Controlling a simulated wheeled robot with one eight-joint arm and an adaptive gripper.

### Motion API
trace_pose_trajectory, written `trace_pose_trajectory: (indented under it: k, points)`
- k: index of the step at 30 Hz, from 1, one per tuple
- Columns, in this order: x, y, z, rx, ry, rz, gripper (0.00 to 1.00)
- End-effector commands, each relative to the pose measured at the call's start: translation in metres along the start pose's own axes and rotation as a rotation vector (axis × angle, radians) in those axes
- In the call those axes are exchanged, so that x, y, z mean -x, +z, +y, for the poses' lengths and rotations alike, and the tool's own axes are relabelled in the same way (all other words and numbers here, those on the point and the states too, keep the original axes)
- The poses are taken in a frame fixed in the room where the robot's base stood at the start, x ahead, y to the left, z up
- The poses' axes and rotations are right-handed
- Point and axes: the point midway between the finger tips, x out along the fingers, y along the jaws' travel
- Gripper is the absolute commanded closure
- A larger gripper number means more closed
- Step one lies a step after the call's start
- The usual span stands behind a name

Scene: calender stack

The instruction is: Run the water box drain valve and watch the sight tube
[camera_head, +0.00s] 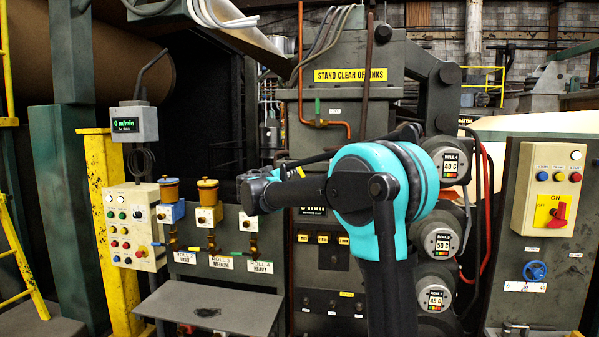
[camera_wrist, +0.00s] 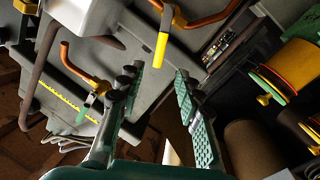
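In the wrist view, my gripper (camera_wrist: 157,73) is open and empty, its two teal-padded fingers apart. A valve with a yellow lever (camera_wrist: 162,45) on a copper pipe shows beyond the gap; the lever's end lies near the fingertips in the picture, and I see no grip on it. A second valve with a green lever (camera_wrist: 85,112) sits on another copper pipe; it also shows in the head view (camera_head: 318,108). A white box (camera_wrist: 82,15) is cut off at the top left. I cannot read which valve is the drain or make out a sight tube. In the head view, my arm hides part of the machine.
Roller housings (camera_head: 438,243) with temperature displays stand right of my arm. A panel with a blue handwheel (camera_head: 535,271) and a red switch (camera_head: 558,214) is farther right. Oilers (camera_head: 208,203) and a grey shelf (camera_head: 213,306) are at left. A yellow warning sign (camera_head: 350,75) hangs above.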

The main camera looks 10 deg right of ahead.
Motion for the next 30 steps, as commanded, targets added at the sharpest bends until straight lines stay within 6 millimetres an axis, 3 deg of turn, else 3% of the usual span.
trace_pose_trajectory:
  k: [9,15,21,30]
  points:
    - [-0.065,0.001,0.001,0.0,0.003,-0.001,0.65]
    - [-0.096,0.0,0.0,0.0,0.002,-0.001,0.65]
    - [-0.112,0.0,0.0,0.0,0.001,0.0,0.65]
    - [-0.115,0.0,0.0,0.0,0.0,0.0,0.65]
